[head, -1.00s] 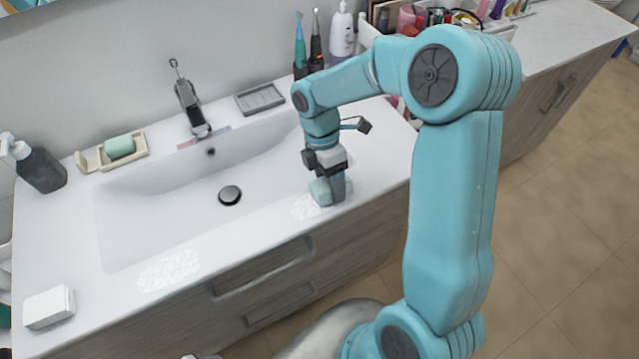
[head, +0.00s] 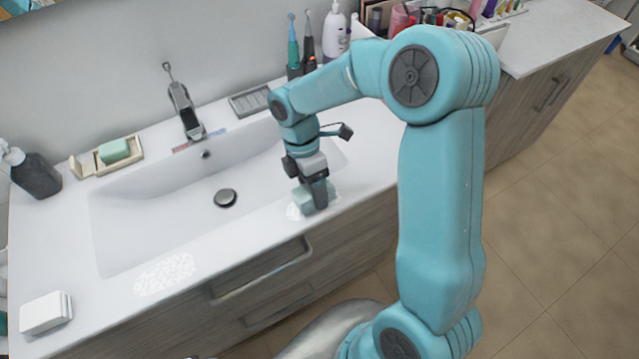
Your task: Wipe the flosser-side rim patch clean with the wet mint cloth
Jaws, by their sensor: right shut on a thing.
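My right gripper (head: 319,197) points down at the front rim of the white sink and is shut on the mint cloth (head: 304,200). The cloth is bunched and appears to touch the rim. A small whitish foamy patch (head: 293,212) shows just left of the cloth; the cloth and gripper may hide part of it. A second, larger whitish patch (head: 165,272) lies on the front rim further left. Two upright handles, one teal (head: 293,48) and one dark (head: 309,42), stand behind the sink; I cannot tell which is the flosser. My left gripper is not in view.
The sink basin (head: 150,215) is empty, with a dark drain (head: 226,198) and a faucet (head: 186,112) behind it. A soap dish (head: 88,165) with green soap, a dark bottle (head: 38,175) and a white box (head: 46,312) stand left. A grey tray (head: 255,100) lies behind.

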